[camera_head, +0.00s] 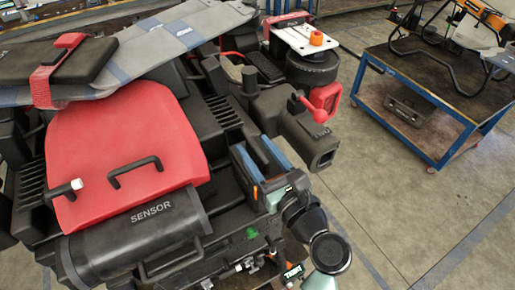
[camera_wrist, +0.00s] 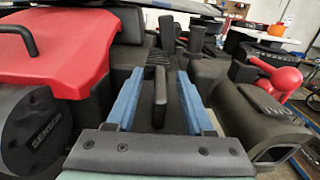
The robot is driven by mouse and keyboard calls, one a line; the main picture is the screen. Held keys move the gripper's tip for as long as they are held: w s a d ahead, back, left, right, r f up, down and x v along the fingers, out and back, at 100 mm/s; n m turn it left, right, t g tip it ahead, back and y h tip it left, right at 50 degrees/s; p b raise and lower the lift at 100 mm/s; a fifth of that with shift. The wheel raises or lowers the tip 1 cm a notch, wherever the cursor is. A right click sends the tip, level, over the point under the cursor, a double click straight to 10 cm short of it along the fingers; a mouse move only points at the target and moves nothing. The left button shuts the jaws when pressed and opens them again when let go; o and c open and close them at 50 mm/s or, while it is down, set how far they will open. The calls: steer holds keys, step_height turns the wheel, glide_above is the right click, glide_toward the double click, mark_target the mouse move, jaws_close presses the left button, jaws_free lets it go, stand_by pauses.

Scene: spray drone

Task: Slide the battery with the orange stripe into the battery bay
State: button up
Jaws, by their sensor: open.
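My gripper (camera_head: 251,143) reaches over the drone's black body, its two blue fingers apart; they also show in the wrist view (camera_wrist: 160,72). A black upright handle (camera_wrist: 160,88) stands between the fingers, with gaps on both sides. The block under it is dark and partly hidden by my gripper; I cannot tell whether this is the battery, and no orange stripe shows on it. A dark grey housing (camera_head: 300,132) with a rectangular opening is just right of my gripper, also in the wrist view (camera_wrist: 240,105). I cannot tell whether it is the battery bay.
A red cover (camera_head: 125,150) and a black SENSOR cylinder (camera_head: 140,235) lie left of my gripper. A red lever (camera_head: 318,108) is beside the housing. A grey folded arm (camera_head: 130,55) crosses above. A blue-framed cart (camera_head: 430,90) stands right, with clear floor before it.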

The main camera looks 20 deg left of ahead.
steer(key=shift+f, duration=0.3)
steer(key=shift+s+d, duration=0.2)
steer(key=b+v, duration=0.4)
steer(key=v, duration=0.8)
steer(key=shift+s+d+r+b, duration=0.15)
steer(key=shift+d+r+b, duration=0.05)
steer(key=shift+r+b, duration=0.15)
